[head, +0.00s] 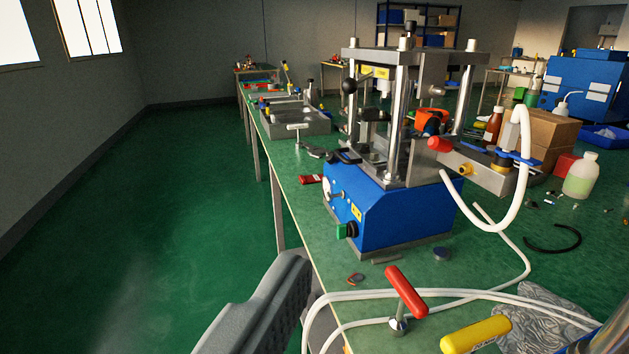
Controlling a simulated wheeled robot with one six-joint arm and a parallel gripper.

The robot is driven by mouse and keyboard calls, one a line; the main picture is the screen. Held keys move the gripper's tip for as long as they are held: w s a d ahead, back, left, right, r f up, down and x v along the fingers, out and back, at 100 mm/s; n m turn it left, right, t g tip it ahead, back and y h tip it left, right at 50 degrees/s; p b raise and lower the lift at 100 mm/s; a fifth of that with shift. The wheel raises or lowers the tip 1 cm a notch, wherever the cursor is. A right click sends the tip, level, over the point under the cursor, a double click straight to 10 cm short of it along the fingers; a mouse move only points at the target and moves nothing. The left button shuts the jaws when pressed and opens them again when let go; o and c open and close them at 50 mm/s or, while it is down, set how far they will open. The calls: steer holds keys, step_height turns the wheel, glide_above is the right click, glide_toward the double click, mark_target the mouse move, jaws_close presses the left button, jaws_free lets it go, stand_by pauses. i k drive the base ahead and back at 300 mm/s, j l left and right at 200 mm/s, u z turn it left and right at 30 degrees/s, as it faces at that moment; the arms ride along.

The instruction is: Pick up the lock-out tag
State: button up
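A small flat red piece (311,179) with a pale marking lies on the green bench near its left edge, left of the blue press. It looks most like the lock-out tag, but it is too small to read. A grey part of my gripper (285,285) rises from the bottom of the picture, beside the bench's front left edge. It is well short of the red piece and apart from it. Only this one side is clear, so its opening and anything between the fingers are hidden.
The blue press (395,210) with its tall steel frame stands mid-bench. White hose (450,293), a red-handled tool (406,292) and a yellow-handled one (475,336) lie in front. A white bottle (580,177) stands right. The floor left of the bench is clear.

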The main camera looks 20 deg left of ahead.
mark_target(304, 180)
steer(key=i+j+z, duration=0.1)
steer(key=i+j, duration=0.3)
steer(key=j, duration=0.25)
steer(key=i+j+z, duration=0.15)
steer(key=j, duration=0.2)
steer(key=i+j, duration=0.2)
steer(key=j, duration=0.15)
steer(key=i+j+z, duration=0.15)
steer(key=j, duration=0.2)
steer(key=i+j, duration=0.2)
steer(key=j, duration=0.2)
steer(key=i+j+z, duration=0.15)
steer(key=j, duration=0.2)
steer(key=i+j, duration=0.15)
steer(key=j, duration=0.25)
steer(key=z, duration=0.05)
